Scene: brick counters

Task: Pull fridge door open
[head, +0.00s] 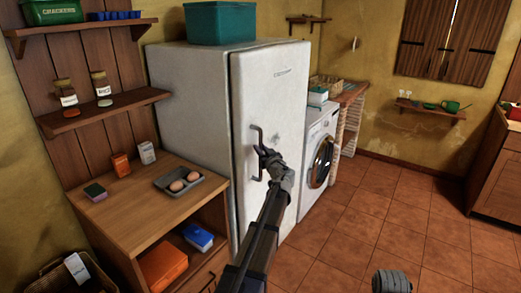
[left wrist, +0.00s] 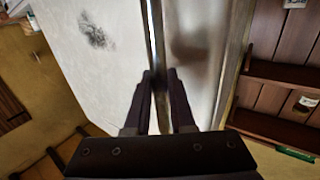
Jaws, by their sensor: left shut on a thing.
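The white fridge (head: 190,95) stands against the back wall, its door (head: 285,100) facing right. The door looks shut, with no clear gap along its edge in the head view. A dark vertical bar handle (head: 254,160) is on the door's left part. My left gripper (head: 264,155) is shut on the handle at its middle. In the left wrist view, the two dark fingers (left wrist: 160,80) close on either side of the handle bar (left wrist: 157,40), with the white door (left wrist: 90,60) behind. The arm partly covers the door's lower part.
A wooden counter (head: 140,195) with a grey egg tray (head: 166,186) stands close left of the fridge. A washing machine (head: 315,165) stands to its right. A teal bin (head: 220,22) sits on top. The tiled floor (head: 370,220) in front is open.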

